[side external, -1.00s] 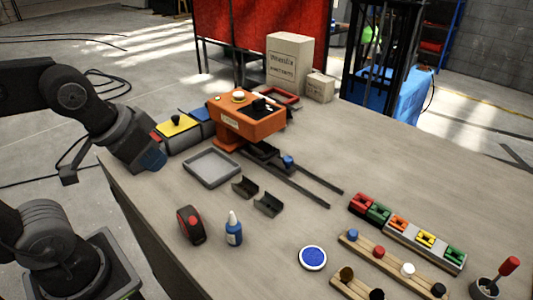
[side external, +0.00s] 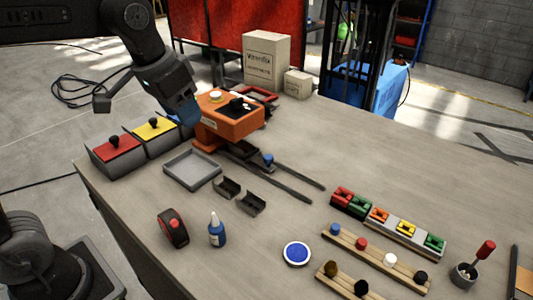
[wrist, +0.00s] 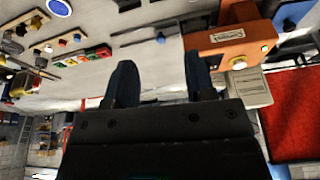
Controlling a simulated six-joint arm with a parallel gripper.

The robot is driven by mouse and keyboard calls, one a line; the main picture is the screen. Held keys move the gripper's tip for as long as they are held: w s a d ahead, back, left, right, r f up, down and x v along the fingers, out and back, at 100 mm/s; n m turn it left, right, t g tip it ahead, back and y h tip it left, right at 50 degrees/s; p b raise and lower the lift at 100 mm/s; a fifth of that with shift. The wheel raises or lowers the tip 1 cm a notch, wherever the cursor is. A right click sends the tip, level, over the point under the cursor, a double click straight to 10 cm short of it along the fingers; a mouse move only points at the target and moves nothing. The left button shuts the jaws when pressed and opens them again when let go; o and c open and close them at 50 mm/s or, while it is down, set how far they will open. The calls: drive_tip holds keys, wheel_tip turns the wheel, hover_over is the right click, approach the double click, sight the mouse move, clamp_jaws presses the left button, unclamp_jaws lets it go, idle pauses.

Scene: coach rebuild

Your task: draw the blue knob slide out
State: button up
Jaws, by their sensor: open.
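The blue knob (side external: 267,160) stands on a dark slide between two black rails (side external: 290,180), which run out from under the orange machine (side external: 230,121). My gripper (side external: 185,110) is above the table at the left of the orange machine, apart from the knob. In the wrist view my gripper (wrist: 160,82) has its two dark fingers spread with nothing between them.
A red-topped box (side external: 116,150) and yellow-topped box (side external: 154,130) stand left of the machine. A grey tray (side external: 192,183) and two black holders (side external: 240,200) lie in front. Coloured blocks (side external: 378,215) sit beyond the rail ends.

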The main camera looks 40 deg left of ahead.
drive_tip(key=shift+o, duration=0.3)
drive_tip(key=w+d+g, duration=0.1)
drive_tip(key=w, duration=0.9)
drive_tip(key=shift+w+d+f+m+g, duration=0.2)
drive_tip(key=shift+f+m+g, duration=0.1)
drive_tip(key=shift+f+g, duration=0.1)
drive_tip(key=m+g, duration=0.1)
drive_tip(key=g, duration=0.1)
hover_over(268, 156)
wheel_tip(268, 156, down, 6)
wheel_tip(268, 156, down, 14)
drive_tip(key=shift+r, duration=0.2)
clamp_jaws()
